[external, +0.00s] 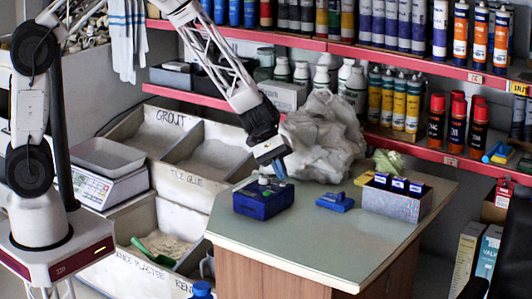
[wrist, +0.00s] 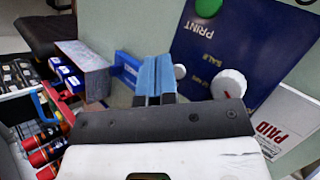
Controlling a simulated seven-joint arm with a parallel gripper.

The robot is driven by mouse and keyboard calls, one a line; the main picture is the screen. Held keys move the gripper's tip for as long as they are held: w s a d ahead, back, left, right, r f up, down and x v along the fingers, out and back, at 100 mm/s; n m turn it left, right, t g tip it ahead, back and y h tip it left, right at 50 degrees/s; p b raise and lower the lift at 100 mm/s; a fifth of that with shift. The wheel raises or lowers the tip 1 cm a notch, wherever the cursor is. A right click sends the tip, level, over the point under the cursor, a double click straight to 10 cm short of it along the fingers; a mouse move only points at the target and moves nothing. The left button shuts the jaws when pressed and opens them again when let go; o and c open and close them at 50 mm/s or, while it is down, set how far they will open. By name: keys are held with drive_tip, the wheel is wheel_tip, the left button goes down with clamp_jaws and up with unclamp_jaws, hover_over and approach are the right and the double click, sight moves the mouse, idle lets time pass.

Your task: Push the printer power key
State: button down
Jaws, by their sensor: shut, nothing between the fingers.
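The blue printer box (external: 262,200) sits on the counter. In the wrist view its dark blue face (wrist: 235,45) is close, with printed words including PRINT and SALE. A green button (wrist: 207,7) is at the top. A white knob (wrist: 228,84) and a smaller white round part (wrist: 180,72) are lower down. I cannot tell which one is the power key. My gripper (external: 279,170) is just above the box's right side, pointing down. Its blue fingertips (wrist: 156,78) are together and empty, beside the smaller white part; I cannot tell whether they touch.
A blue stapler-like object (external: 336,202) and a grey box of small blue packs (external: 397,200) stand to the right on the counter (external: 310,245). A crumpled plastic bag (external: 322,135) lies behind. A paper marked PAID (wrist: 285,125) is beside the printer.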

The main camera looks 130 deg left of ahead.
sight(281, 184)
drive_tip(key=shift+f, duration=0.55)
idle(1.0)
drive_tip(key=shift+r, duration=0.55)
drive_tip(key=shift+r, duration=0.15)
idle(0.3)
drive_tip(key=shift+r, duration=2.85)
